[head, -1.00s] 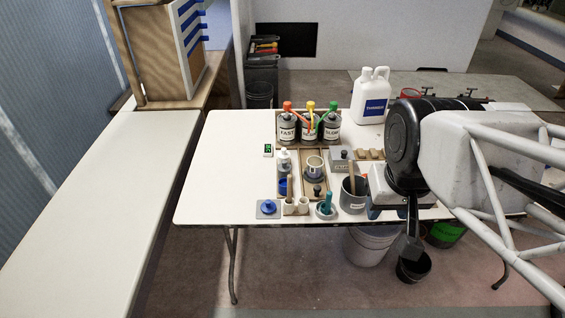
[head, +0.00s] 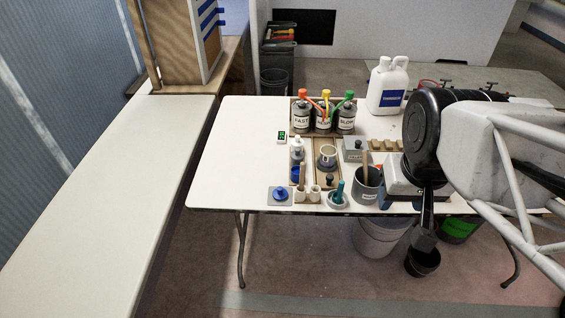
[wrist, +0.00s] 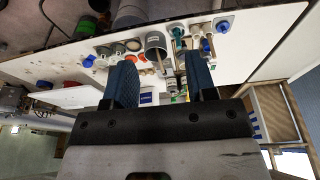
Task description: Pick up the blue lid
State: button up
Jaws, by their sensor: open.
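The blue lid (head: 281,193) with a raised knob lies on a small grey square pad at the table's front edge, left of the other items. In the wrist view the lid (wrist: 222,26) shows near the top right, on its pad. My gripper (wrist: 162,82) is open, with two dark blue fingers spread and nothing visibly held between them. In the head view my gripper (head: 424,238) hangs at the table's front edge, well to the right of the lid and apart from it. Its fingers are hard to make out there.
Several items crowd right of the lid: a blue cup (head: 296,174), small white cups (head: 307,195), a teal-handled tool (head: 339,192) and a grey pot (head: 367,186). Labelled bottles (head: 323,117) and a white jug (head: 387,88) stand behind. The table's left part (head: 235,160) is clear.

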jog(key=shift+w, duration=0.1)
jog(key=g, duration=0.2)
send_over(280, 188)
notch_tip(280, 188, down, 27)
jog(key=shift+d, duration=0.1)
jog(key=shift+f+g, duration=0.3)
jog(key=shift+f, duration=0.15)
jog(key=shift+f, duration=1.3)
